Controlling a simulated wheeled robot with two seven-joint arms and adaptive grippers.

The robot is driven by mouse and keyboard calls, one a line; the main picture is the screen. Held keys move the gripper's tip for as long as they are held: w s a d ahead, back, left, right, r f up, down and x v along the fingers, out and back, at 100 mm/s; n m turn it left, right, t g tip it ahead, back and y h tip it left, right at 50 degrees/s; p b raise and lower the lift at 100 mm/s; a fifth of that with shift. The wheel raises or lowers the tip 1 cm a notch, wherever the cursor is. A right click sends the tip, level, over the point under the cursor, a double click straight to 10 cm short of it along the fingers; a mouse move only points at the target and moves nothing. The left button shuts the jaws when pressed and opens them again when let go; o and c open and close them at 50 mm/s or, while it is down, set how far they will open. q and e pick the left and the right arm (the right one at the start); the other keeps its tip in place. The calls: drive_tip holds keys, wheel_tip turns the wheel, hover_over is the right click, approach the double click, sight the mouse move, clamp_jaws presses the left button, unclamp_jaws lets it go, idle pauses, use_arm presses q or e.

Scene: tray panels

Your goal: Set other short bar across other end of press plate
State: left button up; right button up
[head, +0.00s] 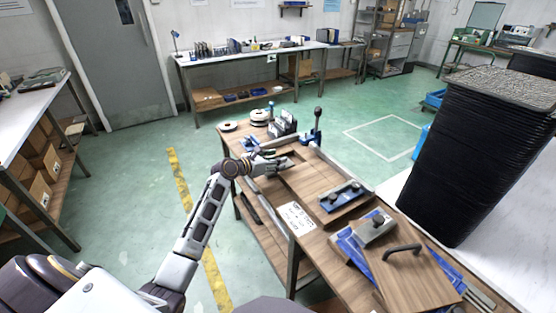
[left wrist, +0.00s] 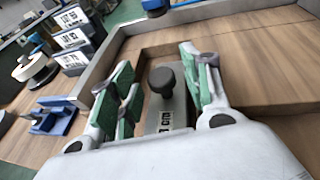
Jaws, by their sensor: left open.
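A grey short bar (left wrist: 160,118) with a dark round knob and a printed label stands between the fingers of my left gripper (left wrist: 158,62) in the left wrist view. The fingers are open, with green pads on both sides; whether they touch the bar is unclear. In the head view my left gripper (head: 284,163) is at the far part of the workbench, largely hiding that bar. The wooden press plate (head: 425,277) with a black handle lies at the near end. Another grey short bar (head: 376,229) with a knob lies across its far-left end. My right gripper is out of view.
A blue lever clamp (head: 316,130) stands beyond my gripper, near labelled grey holders (head: 282,124) and spools (head: 259,115). A tall stack of black trays (head: 485,150) rises at the right.

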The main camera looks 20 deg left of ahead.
use_arm(q)
drive_tip(key=p+v, duration=0.1)
drive_tip(key=v, duration=0.8)
drive_tip(key=shift+s+r, duration=0.1)
drive_tip(key=shift+s+a+r, duration=0.15)
drive_tip(key=shift+s+a, duration=0.05)
drive_tip(key=shift+s, duration=0.2)
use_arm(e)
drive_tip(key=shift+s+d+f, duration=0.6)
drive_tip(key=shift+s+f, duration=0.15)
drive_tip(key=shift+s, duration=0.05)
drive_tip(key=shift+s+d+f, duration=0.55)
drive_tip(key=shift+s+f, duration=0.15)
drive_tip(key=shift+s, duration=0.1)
